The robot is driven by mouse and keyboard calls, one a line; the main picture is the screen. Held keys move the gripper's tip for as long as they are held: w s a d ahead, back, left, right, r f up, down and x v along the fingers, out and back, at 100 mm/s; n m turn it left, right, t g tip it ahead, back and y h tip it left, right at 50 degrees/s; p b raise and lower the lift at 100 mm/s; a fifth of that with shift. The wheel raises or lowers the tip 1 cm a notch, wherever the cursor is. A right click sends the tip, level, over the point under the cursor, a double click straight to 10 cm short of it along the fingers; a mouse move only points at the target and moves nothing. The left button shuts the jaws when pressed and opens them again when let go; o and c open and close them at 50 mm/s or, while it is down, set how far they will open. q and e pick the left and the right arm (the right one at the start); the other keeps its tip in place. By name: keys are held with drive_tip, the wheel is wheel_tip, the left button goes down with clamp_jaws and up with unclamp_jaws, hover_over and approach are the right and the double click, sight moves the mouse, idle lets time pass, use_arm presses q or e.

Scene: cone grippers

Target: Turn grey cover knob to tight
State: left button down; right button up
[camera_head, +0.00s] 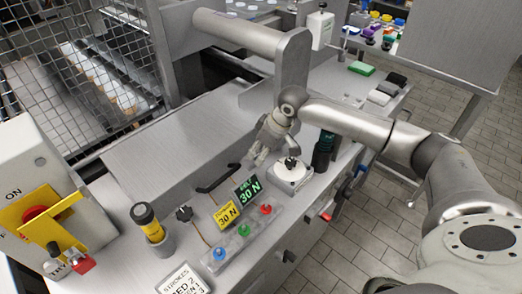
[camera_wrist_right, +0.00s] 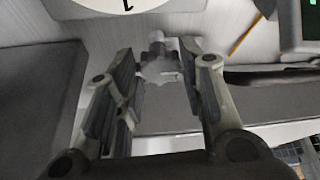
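A grey star-shaped knob (camera_wrist_right: 160,68) shows in the right wrist view, in front of a grey surface, between the two fingers of my right gripper (camera_wrist_right: 166,85). The fingers stand apart, with gaps visible on both sides of the knob. In the head view my right gripper (camera_head: 259,150) hangs beside the grey cover (camera_head: 180,135), left of the white dial. The knob cannot be made out there; the gripper seems to hide it. I cannot read any tight mark. My left gripper is not in view.
A white dial (camera_head: 287,176) with a black knob stands close to the right gripper.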

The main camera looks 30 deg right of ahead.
drive_tip(key=shift+c, duration=0.9)
drive_tip(key=shift+r+m+p, duration=0.25)
drive_tip(key=shift+m+p, duration=0.15)
drive_tip(key=shift+p, duration=0.45)
drive_tip(key=m+h+p, duration=0.1)
drive_tip(key=m+p, duration=0.2)
drive_tip(key=p, duration=0.2)
drive_tip(key=m+h+p, duration=0.1)
drive_tip(key=m+p, duration=0.2)
drive_tip(key=p, duration=0.1)
drive_tip(key=a+m+h+p, duration=0.1)
drive_tip(key=m+p, duration=0.3)
drive_tip(key=p, duration=0.1)
drive_tip(key=shift+h+p, duration=0.35)
drive_tip(key=shift+h, duration=0.05)
drive_tip(key=m+h+p, duration=0.1)
drive_tip(key=m+p, duration=0.1)
drive_tip(key=m, duration=0.1)
drive_tip(key=shift+f+m, duration=0.1)
drive_tip(key=shift+m, duration=0.2)
drive_tip(key=shift+w+m+g+h+p, duration=0.2)
drive_tip(key=shift+m+g+h+p, duration=0.4)
drive_tip(key=shift+m, duration=1.2)
drive_tip(key=o, duration=1)
drive_tip(key=shift+f, duration=0.1)
